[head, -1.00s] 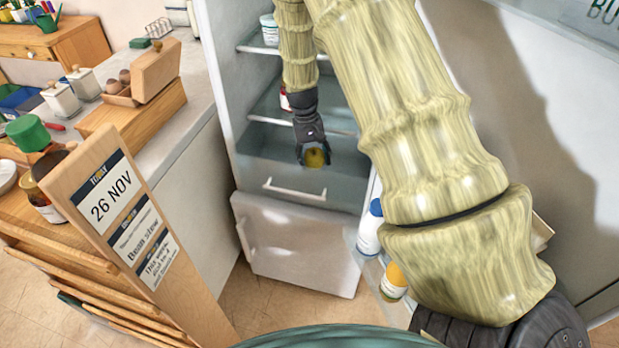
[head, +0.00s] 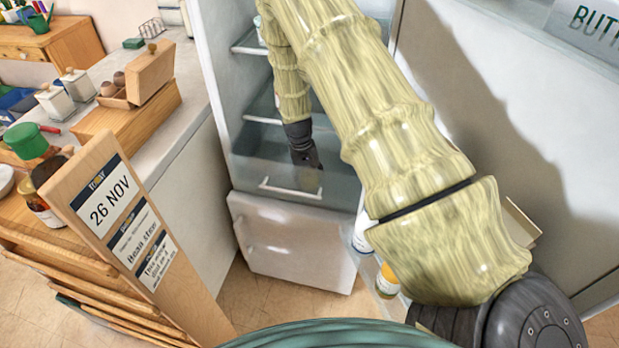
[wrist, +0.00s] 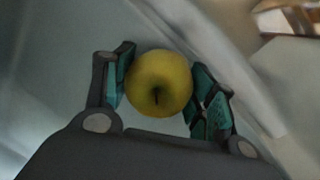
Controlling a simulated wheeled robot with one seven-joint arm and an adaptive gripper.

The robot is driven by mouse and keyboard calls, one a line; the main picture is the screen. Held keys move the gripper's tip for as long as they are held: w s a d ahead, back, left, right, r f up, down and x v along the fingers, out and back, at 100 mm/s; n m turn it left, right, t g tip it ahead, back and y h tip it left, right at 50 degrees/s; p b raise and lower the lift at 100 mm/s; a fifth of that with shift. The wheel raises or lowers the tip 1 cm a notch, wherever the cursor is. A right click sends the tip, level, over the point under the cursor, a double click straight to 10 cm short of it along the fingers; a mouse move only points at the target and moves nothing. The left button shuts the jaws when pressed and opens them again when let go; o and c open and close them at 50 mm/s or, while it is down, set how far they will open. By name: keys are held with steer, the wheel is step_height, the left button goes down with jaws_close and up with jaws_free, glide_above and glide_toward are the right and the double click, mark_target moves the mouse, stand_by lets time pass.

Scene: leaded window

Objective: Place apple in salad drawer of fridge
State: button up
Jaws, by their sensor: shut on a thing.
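My gripper (head: 306,163) is shut on the yellow-green apple (wrist: 159,84), which sits between the two teal-padded fingers in the wrist view, its stem hollow facing the camera. In the head view the gripper points down at the salad drawer (head: 262,172), the low grey-green translucent drawer with a pale handle. Its fingers appear low, behind or inside the drawer front, and the apple cannot be made out there. In the wrist view a pale surface lies under the apple, and a light edge runs diagonally to its right.
The fridge (head: 215,85) stands open with shelves above the drawer. A white lower drawer front (head: 290,240) is below. Bottles (head: 387,280) stand in the door at right. A counter and a wooden date sign (head: 125,225) are at left.

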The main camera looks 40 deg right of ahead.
steer(key=shift+f, duration=0.1)
steer(key=o, duration=1.2)
steer(key=shift+c, duration=0.2)
steer(key=r, duration=0.4)
steer(key=w+r+b, duration=0.1)
steer(key=r, duration=0.3)
steer(key=a+r+b, duration=0.1)
steer(key=r, duration=0.3)
steer(key=shift+w, duration=0.35)
